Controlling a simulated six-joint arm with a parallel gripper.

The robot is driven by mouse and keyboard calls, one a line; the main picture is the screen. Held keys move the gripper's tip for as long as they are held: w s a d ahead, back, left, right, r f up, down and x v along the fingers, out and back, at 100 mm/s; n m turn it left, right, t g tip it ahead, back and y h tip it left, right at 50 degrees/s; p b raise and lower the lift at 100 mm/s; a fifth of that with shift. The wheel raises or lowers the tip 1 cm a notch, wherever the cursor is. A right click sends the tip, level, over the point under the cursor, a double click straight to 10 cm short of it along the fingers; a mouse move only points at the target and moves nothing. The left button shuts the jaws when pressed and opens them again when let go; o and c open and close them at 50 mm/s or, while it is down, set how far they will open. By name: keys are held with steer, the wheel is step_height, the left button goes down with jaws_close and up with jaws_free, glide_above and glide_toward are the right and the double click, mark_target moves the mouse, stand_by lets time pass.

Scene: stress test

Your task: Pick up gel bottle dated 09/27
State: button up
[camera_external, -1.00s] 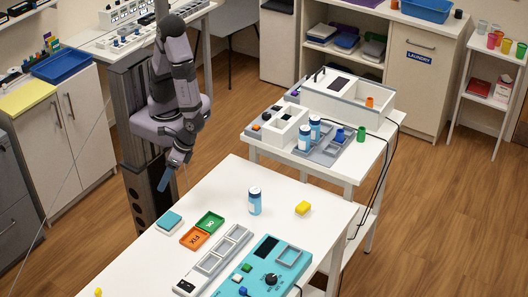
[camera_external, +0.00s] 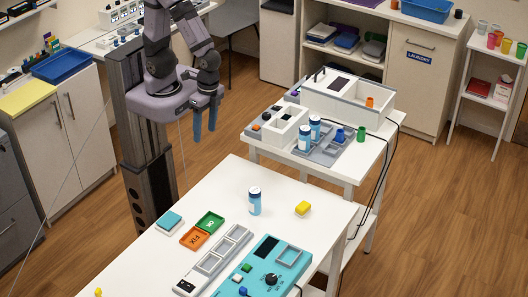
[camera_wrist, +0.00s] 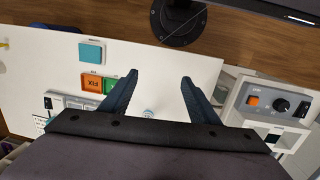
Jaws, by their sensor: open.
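Two similar bottles stand on the grey tray of the rear table, one nearer (camera_external: 305,140) and one farther (camera_external: 315,127). The dates on the labels are too small to read. My gripper (camera_external: 205,136) is open and empty, in the air behind and left of the front table bottle. In the wrist view my gripper (camera_wrist: 159,80) shows its two blue fingers spread, with a small pale round shape (camera_wrist: 148,113) between them, possibly a bottle top.
A white box (camera_external: 346,95) and a green cup (camera_external: 361,134) stand on the rear table.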

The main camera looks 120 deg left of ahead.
steer(key=w+a+r+t+y+p, duration=0.1)
steer(key=w+a+r+p, duration=0.1)
steer(key=a+r+p, duration=0.3)
steer(key=d+f+n+g+h+b, duration=0.2)
steer(key=d+f+n+h+b, duration=0.2)
steer(key=d+f+n+b, duration=0.35)
steer(key=n+t+h+b, duration=0.7)
steer(key=n+t+b, duration=0.25)
steer(key=n, duration=0.65)
glide_above(255, 204)
steer(key=s+a, duration=0.2)
steer(key=a, duration=0.1)
steer(key=shift+g, duration=0.25)
steer(key=f, duration=0.8)
steer(key=shift+d+f+b, duration=0.2)
steer(key=shift+f+b, duration=0.1)
steer(key=shift+b, duration=0.05)
steer(key=shift+w+a+n+h, duration=0.1)
steer(key=shift+w+n+h, duration=0.05)
steer(key=shift+n+h, duration=0.2)
steer(key=shift+f+p, duration=0.6)
steer(key=shift+f, duration=2.85)
steer(key=shift+p+x, duration=0.7)
steer(key=shift+x, duration=1.85)
steer(key=c, duration=1.2)
